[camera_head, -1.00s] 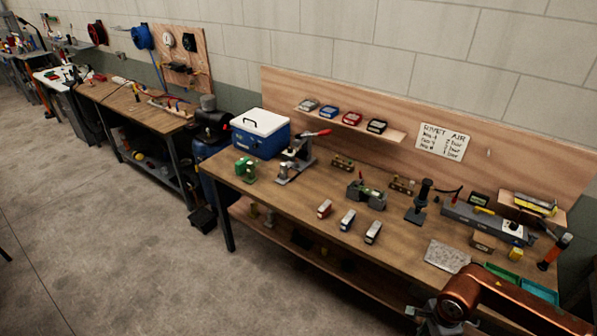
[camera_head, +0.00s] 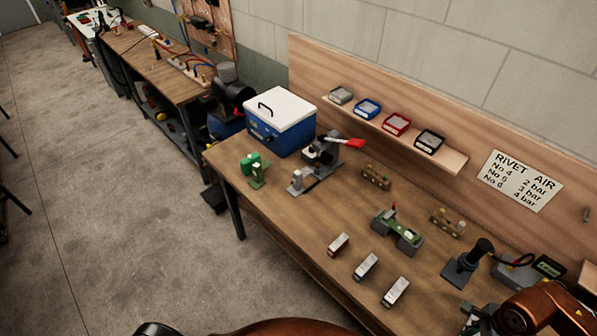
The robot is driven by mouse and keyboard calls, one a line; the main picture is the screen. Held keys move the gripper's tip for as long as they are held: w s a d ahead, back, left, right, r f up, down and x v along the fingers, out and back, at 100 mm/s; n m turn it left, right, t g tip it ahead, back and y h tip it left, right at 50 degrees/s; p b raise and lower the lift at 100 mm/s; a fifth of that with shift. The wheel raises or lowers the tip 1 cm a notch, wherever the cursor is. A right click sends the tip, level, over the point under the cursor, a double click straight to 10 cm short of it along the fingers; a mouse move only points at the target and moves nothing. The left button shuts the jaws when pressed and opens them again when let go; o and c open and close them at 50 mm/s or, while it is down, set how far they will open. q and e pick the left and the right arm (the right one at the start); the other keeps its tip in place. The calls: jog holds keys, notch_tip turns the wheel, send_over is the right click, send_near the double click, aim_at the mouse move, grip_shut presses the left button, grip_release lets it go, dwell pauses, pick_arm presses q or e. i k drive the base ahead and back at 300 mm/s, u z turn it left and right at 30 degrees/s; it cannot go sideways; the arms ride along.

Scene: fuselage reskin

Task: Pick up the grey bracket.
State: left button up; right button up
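The grey one, nearest me, looks like the grey bracket. My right arm comes in at the bottom right; the grey part at its end, my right gripper (camera_head: 480,320), is cut off by the frame edge, to the right of the grey bracket and apart from it in the picture. Its fingers cannot be made out. My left arm shows only as a copper link at the bottom edge; its gripper is out of view.
On the bench (camera_head: 290,225) stand a blue cooler with white lid (camera_head: 281,122), a press with red handle (camera_head: 318,165), a green device (camera_head: 255,170), a green-grey fixture (camera_head: 398,230) and a black upright tool (camera_head: 468,262). Small bins sit on the shelf (camera_head: 455,158).

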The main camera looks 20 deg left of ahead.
aim_at(296, 188)
jog(key=u, duration=0.45)
jog(key=i, duration=0.9)
jog(key=u, duration=1.3)
jog(key=i, duration=0.5)
jog(key=u, duration=0.35)
